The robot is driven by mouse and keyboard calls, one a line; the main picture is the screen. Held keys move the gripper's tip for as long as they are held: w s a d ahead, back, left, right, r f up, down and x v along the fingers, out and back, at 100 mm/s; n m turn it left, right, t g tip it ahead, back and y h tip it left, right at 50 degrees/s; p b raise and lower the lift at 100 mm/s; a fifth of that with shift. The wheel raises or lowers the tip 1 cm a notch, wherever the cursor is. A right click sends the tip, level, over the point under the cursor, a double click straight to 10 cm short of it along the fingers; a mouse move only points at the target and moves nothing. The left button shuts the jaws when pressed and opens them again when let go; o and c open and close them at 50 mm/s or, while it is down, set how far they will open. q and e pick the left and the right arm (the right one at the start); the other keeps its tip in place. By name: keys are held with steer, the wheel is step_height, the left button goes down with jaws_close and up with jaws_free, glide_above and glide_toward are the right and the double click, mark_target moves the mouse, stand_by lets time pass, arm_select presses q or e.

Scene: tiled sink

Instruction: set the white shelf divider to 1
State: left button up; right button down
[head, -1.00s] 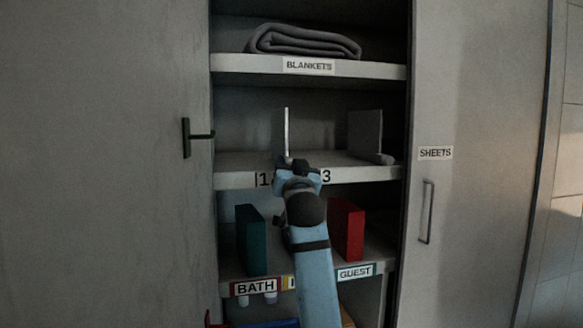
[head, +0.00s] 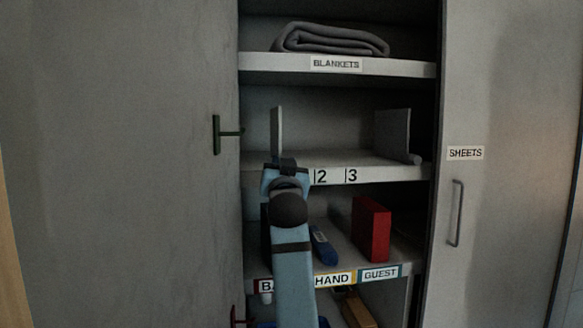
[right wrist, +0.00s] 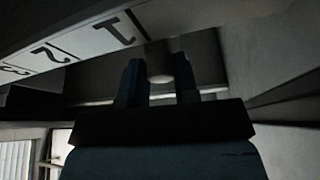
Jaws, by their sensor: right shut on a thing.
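The white shelf divider (head: 277,130) stands upright on the middle shelf (head: 345,163), toward its left side. My right gripper (head: 280,165) is at the shelf's front edge, just below the divider, and hides the 1 in the head view. In the right wrist view, my gripper (right wrist: 160,85) is shut around a pale round knob (right wrist: 160,70). The number 1 (right wrist: 120,28) shows upside down close to the knob, with the 2 (right wrist: 52,54) and 3 farther left. My left gripper is not in view.
A grey panel (head: 393,130) stands on the same shelf at the right. A folded blanket (head: 330,40) lies on the shelf above. Below are a red block (head: 371,228) and a blue object (head: 322,245). A cabinet door (head: 120,160) is at the left.

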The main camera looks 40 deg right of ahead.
steer(key=c, duration=0.9)
jaws_free()
steer(key=b+v, duration=0.2)
steer(key=v, duration=1.2)
steer(key=shift+b, duration=0.4)
steer(key=shift+d, duration=0.15)
